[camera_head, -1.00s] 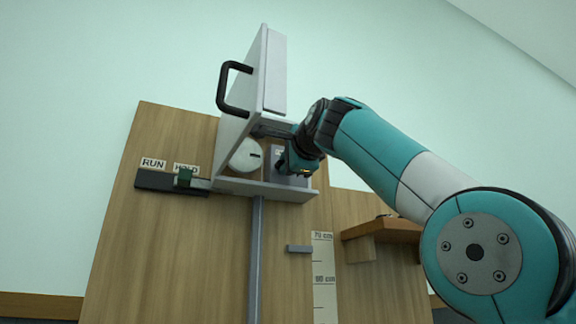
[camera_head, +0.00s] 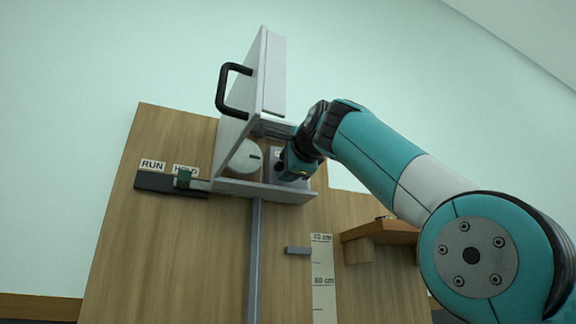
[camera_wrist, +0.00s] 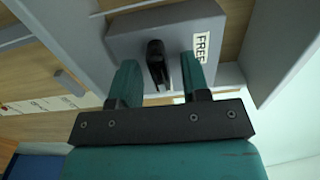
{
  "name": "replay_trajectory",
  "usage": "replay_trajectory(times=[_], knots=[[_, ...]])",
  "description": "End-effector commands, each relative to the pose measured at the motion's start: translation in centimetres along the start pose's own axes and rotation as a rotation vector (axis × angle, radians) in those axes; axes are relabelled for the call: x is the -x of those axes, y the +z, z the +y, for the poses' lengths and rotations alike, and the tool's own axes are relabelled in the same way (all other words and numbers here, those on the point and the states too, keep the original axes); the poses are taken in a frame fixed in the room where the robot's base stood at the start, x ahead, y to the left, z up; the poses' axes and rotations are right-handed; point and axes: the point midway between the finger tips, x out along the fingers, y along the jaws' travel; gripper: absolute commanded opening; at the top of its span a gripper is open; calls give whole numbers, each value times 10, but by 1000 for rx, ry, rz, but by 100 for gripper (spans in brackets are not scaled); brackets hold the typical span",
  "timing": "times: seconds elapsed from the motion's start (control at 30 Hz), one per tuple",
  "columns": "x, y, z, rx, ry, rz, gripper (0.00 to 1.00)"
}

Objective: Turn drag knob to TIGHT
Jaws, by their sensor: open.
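The drag knob (camera_wrist: 157,62) is a black lever-shaped knob on a grey box (camera_wrist: 190,18) in the wrist view. A label reading FREE (camera_wrist: 201,47) is on the box to the right of the knob; no TIGHT label is visible. My gripper (camera_wrist: 160,76) is open, with one teal finger on each side of the knob. A gap shows on both sides, so the fingers look apart from it. In the head view my gripper (camera_head: 294,166) is at the box inside the open housing and mostly hides the knob.
The housing's door (camera_head: 262,75) with a black handle (camera_head: 229,92) stands open above. A white round part (camera_head: 244,158) is left of my gripper. A RUN/HOLD slider (camera_head: 184,179) is at the far left. A wooden shelf (camera_head: 380,235) is at lower right.

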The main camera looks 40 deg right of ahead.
Motion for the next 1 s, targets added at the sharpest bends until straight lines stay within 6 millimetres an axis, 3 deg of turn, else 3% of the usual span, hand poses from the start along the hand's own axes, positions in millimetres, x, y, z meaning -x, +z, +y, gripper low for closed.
replay_trajectory(times=[0.17,0.43,0.63,1.0], knots=[[10,2,0,0,-3,-4,43],[63,2,-1,-3,-4,-10,43],[90,2,-3,-2,-1,-10,43],[116,2,-3,-4,-5,-6,43]])
